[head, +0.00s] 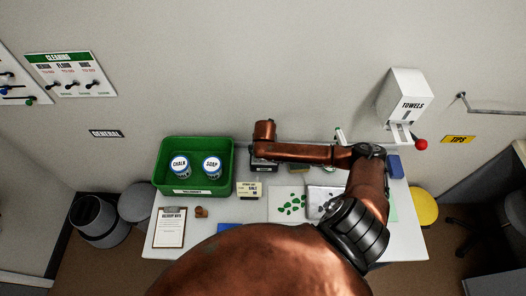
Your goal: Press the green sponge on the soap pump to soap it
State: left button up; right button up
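I cannot make out a green sponge for certain. A small olive-coloured block (298,168), partly under my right forearm, is too small to identify. A soap pump cannot be told clearly; a slim white and green item (339,135) stands at the back of the bench near my right elbow. A jar labelled SOAP (212,168) stands in the green tray (160,181). My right arm reaches in from the lower right and its forearm lies leftward across the back of the bench. Its fingers cannot be made out. My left gripper is not in view.
A CHALK jar (180,167) stands beside the SOAP jar. A clipboard (169,228), a labelled cream box (250,190) and a white sheet with green pieces (291,205) are on the white bench. A TOWELS dispenser (404,97) hangs on the wall. The bench's front-right part is clear.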

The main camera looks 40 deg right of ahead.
jog(key=shift+s+a+f+b, duration=0.1)
jog(key=shift+f+b, duration=0.25)
jog(key=shift+f, duration=0.75)
dwell(1.1)
notch_tip(320, 180, up, 6)
jog(key=p, duration=0.6)
jog(key=shift+r+p, duration=0.15)
jog(key=shift+p, duration=0.15)
dwell(0.3)
